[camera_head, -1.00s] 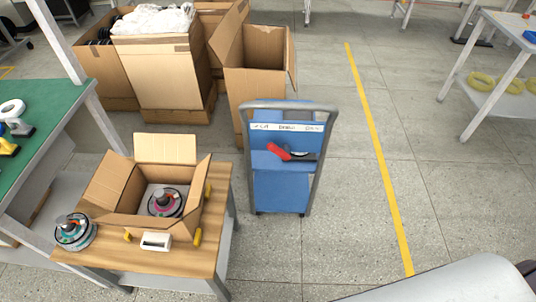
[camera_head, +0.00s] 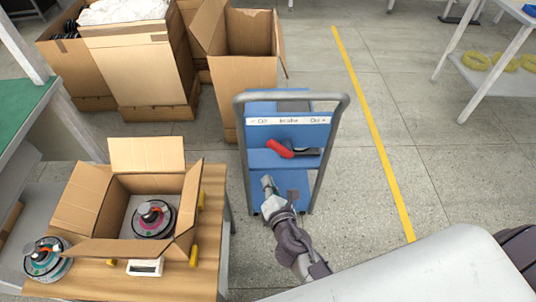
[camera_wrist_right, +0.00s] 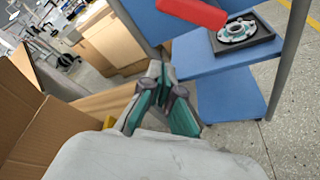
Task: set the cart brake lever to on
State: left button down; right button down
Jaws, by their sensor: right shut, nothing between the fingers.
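The blue cart (camera_head: 290,106) stands in the middle of the head view, with a grey tube frame and a white label strip (camera_head: 288,120) across its panel. The red brake lever (camera_head: 280,148) sits just below that strip, its handle slanting up to the left. It also shows at the top of the right wrist view (camera_wrist_right: 194,11). My right gripper (camera_head: 268,183) is shut and empty, below and slightly left of the lever, apart from it. In the wrist view the closed fingers (camera_wrist_right: 157,72) point up toward the cart's left side. My left gripper is out of view.
A wooden table (camera_head: 206,232) with an open cardboard box (camera_head: 85,197) and a hub motor (camera_head: 45,260) stands left of the cart. Large cardboard boxes (camera_head: 140,60) stand behind. Floor right of the cart, along the yellow line (camera_head: 373,130), is clear.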

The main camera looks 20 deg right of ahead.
aim_at(280, 143)
jog(key=w+d+p, duration=0.2)
jog(key=w+d, duration=0.1)
jog(key=w, duration=0.6)
jog(key=shift+r, duration=0.15)
jog(key=shift+d, duration=0.15)
dwell(0.5)
